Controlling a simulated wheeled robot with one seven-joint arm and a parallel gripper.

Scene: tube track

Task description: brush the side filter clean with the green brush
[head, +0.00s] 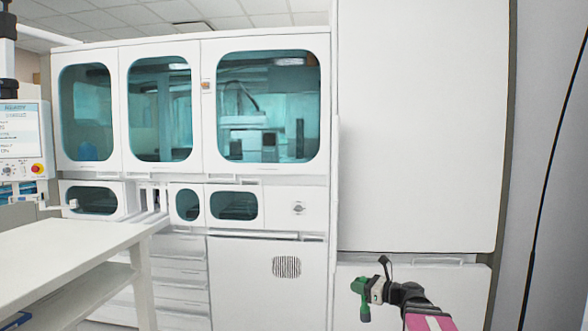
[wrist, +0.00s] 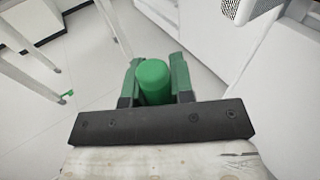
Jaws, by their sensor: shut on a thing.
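My gripper (head: 361,287) is in the lower right of the head view, in front of the white cabinets. In the wrist view my gripper (wrist: 155,78) has its two green-and-black fingers shut on the green brush (wrist: 153,76), whose rounded green end shows between them. The bristles are hidden. A grey slotted grille, seemingly the side filter (head: 287,266), is on a lower white cabinet door, left of my gripper in the head view. A grille, likely the same filter (wrist: 239,10), shows at the top right edge of the wrist view. The brush is apart from it.
A white table (head: 75,255) with a lower shelf stands at left. White machine cabinets with teal windows (head: 268,105) fill the back. A tall white panel (head: 420,120) rises at right. A black cable hangs at far right.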

